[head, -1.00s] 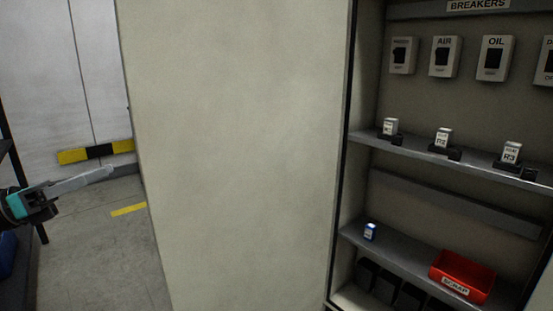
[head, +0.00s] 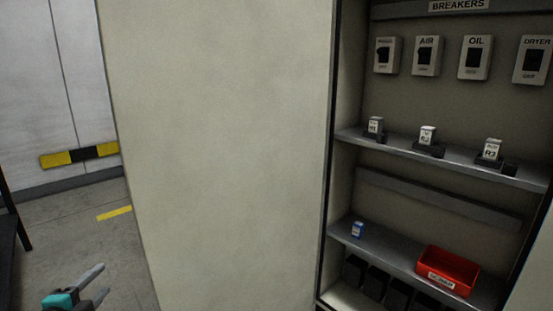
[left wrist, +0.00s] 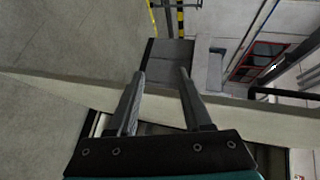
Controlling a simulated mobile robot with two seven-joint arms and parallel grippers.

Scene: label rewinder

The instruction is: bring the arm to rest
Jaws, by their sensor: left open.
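My left gripper (head: 98,283) is low at the left of the head view, over the floor and left of the cabinet's pale side wall. Its two fingers are apart with nothing between them. It also shows in the left wrist view (left wrist: 160,75), fingers spread and empty. My right gripper is in neither view.
A tall cabinet (head: 220,150) fills the middle. Its open bay holds a row of breakers (head: 475,58), relays on the upper shelf (head: 455,172), a small blue-and-white block (head: 357,230) and a red scrap bin (head: 447,270). Floor (head: 75,235) at left is clear.

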